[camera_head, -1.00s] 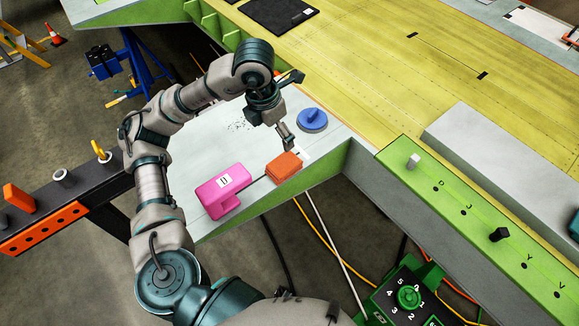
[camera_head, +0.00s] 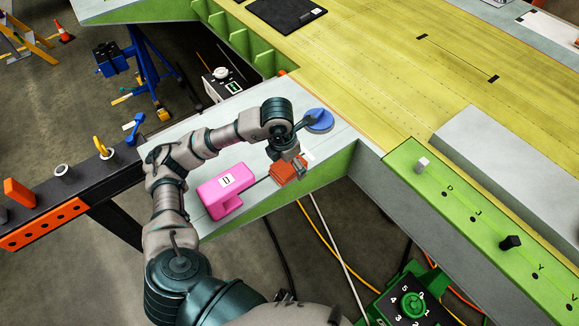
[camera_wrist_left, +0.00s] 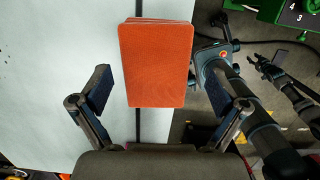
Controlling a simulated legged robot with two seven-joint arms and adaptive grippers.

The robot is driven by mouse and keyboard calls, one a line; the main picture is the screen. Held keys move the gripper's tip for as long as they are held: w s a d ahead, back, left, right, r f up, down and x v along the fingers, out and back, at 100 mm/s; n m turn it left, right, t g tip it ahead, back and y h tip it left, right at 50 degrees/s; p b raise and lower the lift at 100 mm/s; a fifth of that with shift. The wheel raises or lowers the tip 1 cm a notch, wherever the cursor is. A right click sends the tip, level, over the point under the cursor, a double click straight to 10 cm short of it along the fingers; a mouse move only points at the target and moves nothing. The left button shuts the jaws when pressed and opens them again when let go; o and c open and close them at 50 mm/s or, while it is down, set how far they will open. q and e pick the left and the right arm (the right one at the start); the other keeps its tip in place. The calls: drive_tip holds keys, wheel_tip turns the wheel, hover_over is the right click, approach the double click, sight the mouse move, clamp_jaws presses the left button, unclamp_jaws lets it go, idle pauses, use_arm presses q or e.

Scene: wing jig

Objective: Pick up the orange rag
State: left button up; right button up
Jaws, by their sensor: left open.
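The orange rag (camera_head: 282,175) is a folded, thick rectangle lying near the front edge of the light grey table, next to the pink tool. My left gripper (camera_head: 294,165) is over the rag and hides part of it in the head view. In the left wrist view the rag (camera_wrist_left: 157,62) lies between the two spread fingers of my left gripper (camera_wrist_left: 158,88), with a gap on each side. The gripper is open and empty. My right gripper does not show in the head view.
A pink block-like tool (camera_head: 225,192) lies left of the rag. A blue round piece with a knob (camera_head: 320,122) stands behind it. The green-edged wing jig (camera_head: 480,220) is to the right. Beyond the table's front edge are cables on the floor.

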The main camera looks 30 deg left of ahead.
use_arm(q)
drive_tip(key=shift+w+a+f, duration=0.15)
drive_tip(key=shift+a+f, duration=0.05)
drive_tip(key=shift+f, duration=0.65)
drive_tip(key=shift+a, duration=0.25)
drive_tip(key=c, duration=0.7)
drive_tip(key=shift+d, duration=0.35)
drive_tip(key=c, duration=0.5)
